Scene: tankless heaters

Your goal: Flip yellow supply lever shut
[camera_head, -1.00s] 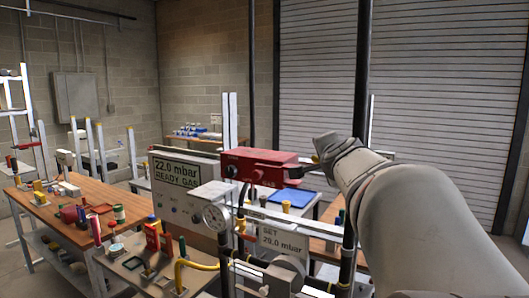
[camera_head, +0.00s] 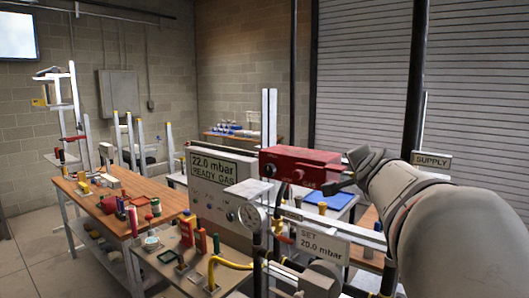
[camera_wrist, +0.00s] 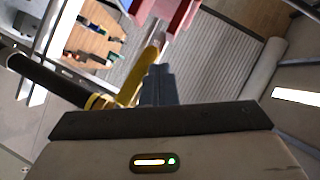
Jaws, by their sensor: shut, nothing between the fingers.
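In the wrist view a yellow lever (camera_wrist: 131,88) slants up beside and behind my gripper (camera_wrist: 160,72), next to a black pipe (camera_wrist: 45,80) with yellow bands. My gripper's fingers are shut together and empty. They are close to the lever, but I cannot tell whether they touch it. In the head view my gripper (camera_head: 331,188) points left at the right end of the red gas box (camera_head: 298,166). The lever is not clear in the head view. A SUPPLY sign (camera_head: 432,160) stands behind my arm.
Dark upright pipes (camera_head: 414,80) rise behind. A wooden bench (camera_head: 90,205) with tools stands left.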

